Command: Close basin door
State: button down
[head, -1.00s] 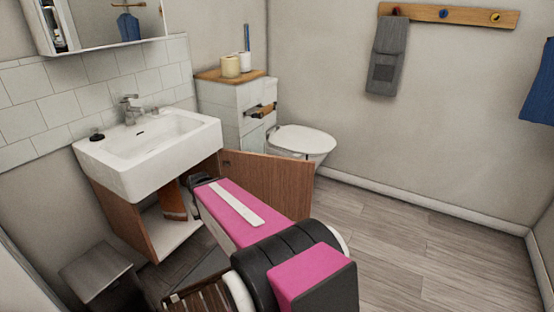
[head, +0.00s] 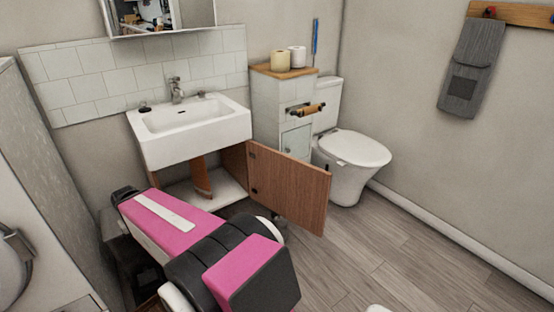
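The basin door (head: 290,186) is a brown wooden panel. It stands wide open, swung out from the right side of the cabinet under the white basin (head: 190,148). The cabinet's pale floor (head: 225,187) and a brown upright piece (head: 202,178) show inside. My pink and black arm reaches in from the bottom, left of the door, and hides the lower left of the cabinet. The arm's dark far end lies at the cabinet's left front, apart from the door in the picture. I cannot make out my gripper's fingers.
A toilet (head: 355,155) and a tiled unit (head: 283,105) stand behind the door on the right. A grey bin (head: 120,228) is partly hidden by my arm. A grey panel (head: 45,175) rises at the left. The wood floor (head: 410,245) at right is clear.

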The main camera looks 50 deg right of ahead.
aim_at(298, 190)
jog(key=k+l+u, duration=0.1)
jog(key=u, duration=0.3)
jog(key=k+u, duration=0.15)
jog(key=u, duration=0.3)
jog(key=k+l, duration=0.1)
jog(key=k, duration=0.25)
jog(key=k+l+z, duration=0.1)
jog(key=k, duration=0.2)
jog(key=k+z, duration=0.1)
jog(key=z, duration=0.75)
jog(key=k+l+z, duration=0.1)
jog(key=z, duration=0.3)
